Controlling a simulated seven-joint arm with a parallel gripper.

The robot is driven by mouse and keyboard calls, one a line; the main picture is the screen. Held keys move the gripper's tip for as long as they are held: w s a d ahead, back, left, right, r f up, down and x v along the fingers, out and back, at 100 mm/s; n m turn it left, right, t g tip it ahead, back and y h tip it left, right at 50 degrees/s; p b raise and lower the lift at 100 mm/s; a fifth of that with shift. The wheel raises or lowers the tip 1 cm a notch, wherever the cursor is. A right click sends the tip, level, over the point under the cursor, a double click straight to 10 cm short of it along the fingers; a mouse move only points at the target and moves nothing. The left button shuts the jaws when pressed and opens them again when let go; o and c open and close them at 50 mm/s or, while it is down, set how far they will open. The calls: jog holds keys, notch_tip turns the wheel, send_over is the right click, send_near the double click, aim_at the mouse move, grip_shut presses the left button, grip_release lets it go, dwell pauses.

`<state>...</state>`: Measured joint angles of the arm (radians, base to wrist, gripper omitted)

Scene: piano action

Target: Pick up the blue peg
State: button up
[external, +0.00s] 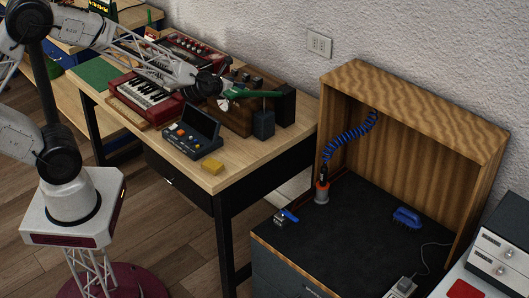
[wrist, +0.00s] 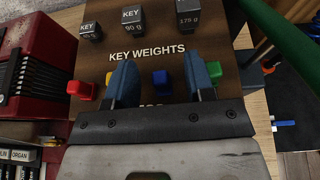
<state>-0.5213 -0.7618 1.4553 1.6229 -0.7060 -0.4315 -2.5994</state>
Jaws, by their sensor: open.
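The blue peg (wrist: 161,82) shows in the wrist view on a brown wooden board (wrist: 150,60) lettered "KEY WEIGHTS". My gripper (wrist: 160,70) is open, with its two blue fingers one on each side of the blue peg in the picture. Nothing is held, and I cannot tell how far the fingers are above the peg. In the external view my gripper (external: 226,98) is over the wooden board (external: 241,115), and the peg cannot be made out there.
A red peg (wrist: 80,89), a partly hidden yellow peg (wrist: 109,78) and a green peg (wrist: 214,71) share the board. Key weights (wrist: 132,19) stand along its far side. A red keyboard (external: 150,95) and a dark console (external: 192,137) stand close by on the table.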

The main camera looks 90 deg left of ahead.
jog(key=shift+w+a+f, duration=0.1)
jog(key=shift+c, duration=0.3)
grip_shut()
dwell(0.4)
